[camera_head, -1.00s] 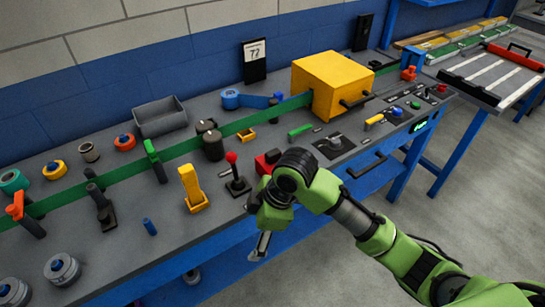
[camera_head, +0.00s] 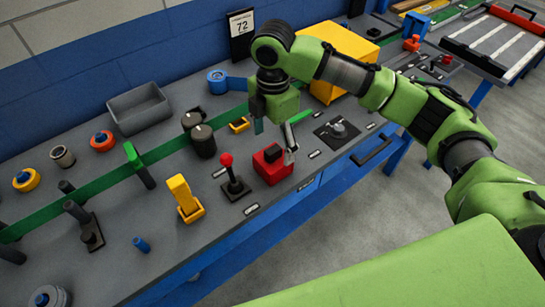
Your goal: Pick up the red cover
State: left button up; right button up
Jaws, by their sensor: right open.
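The red cover (camera_head: 271,171) is a small red box with a dark patch on top. It sits on the grey bench top near the front edge. My right gripper (camera_head: 275,141) points down just above and behind it in the picture. Its two fingers are apart, one to the upper left of the cover and one near its right side. Nothing shows between them. I cannot tell whether the right finger touches the cover. My left gripper is not in view.
A red-knobbed joystick (camera_head: 231,178) stands close to the left of the cover. A yellow lever (camera_head: 184,197) is farther left. Dark cylinders (camera_head: 203,141) stand behind. A yellow box (camera_head: 327,91) is partly hidden by my arm. A round dial (camera_head: 338,130) lies to the right.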

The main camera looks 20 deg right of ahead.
aim_at(273, 149)
notch_tip(273, 149, down, 3)
jog(key=shift+w+r, duration=0.1)
jog(key=shift+f, duration=0.3)
jog(key=shift+f+p, duration=0.4)
jog(key=shift+f, duration=0.25)
notch_tip(273, 149, down, 4)
jog(key=shift+d+r+p, duration=0.1)
jog(key=shift+r+p, duration=0.15)
jog(key=shift+p, duration=0.1)
jog(key=shift+f, duration=0.25)
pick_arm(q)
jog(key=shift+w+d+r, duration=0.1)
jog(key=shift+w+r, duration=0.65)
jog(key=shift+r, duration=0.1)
pick_arm(e)
jog(key=shift+w, duration=0.1)
jog(key=c, duration=1.2)
